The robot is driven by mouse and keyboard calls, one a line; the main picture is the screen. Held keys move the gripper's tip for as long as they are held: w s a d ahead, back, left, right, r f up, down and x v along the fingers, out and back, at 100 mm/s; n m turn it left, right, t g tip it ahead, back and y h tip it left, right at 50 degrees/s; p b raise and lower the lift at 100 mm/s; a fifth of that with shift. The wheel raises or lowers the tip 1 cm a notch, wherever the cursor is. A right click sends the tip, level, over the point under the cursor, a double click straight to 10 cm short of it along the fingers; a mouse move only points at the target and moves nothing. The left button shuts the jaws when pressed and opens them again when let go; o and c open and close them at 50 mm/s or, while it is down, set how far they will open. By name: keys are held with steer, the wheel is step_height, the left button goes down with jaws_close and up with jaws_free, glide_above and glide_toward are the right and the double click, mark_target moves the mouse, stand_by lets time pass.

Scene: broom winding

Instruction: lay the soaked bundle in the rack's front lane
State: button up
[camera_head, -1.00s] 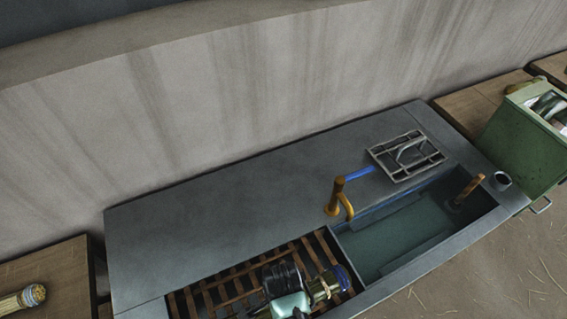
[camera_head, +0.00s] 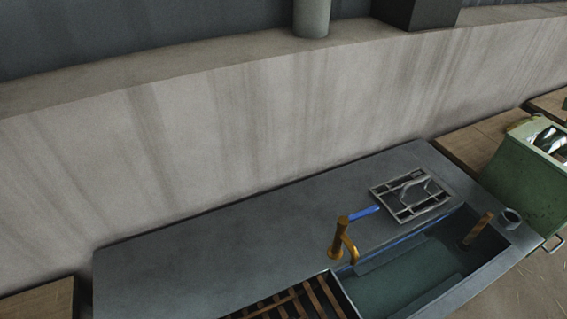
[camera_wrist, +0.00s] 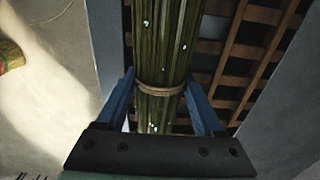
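In the wrist view a long green-brown bundle (camera_wrist: 160,45) with pale drops on it runs up the picture. A tan tie (camera_wrist: 160,89) goes around it. The blue fingers of my gripper (camera_wrist: 159,85) press on its two sides near the tie. The rack's wooden slats (camera_wrist: 238,50) show beside and below the bundle, mostly to its right. I cannot tell whether the bundle touches them. In the head view only the far part of the rack (camera_head: 312,298) shows at the bottom edge; my gripper and the bundle are out of that view.
A water-filled basin (camera_head: 400,278) lies right of the rack. An orange tap-like post (camera_head: 339,240) and a grey metal frame (camera_head: 410,195) stand behind it. A green bin (camera_head: 525,170) is at the far right. The grey counter (camera_head: 220,250) behind the rack is bare.

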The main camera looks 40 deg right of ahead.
steer(key=o, duration=0.4)
step_height(320, 180, up, 13)
stand_by(0.5)
stand_by(0.4)
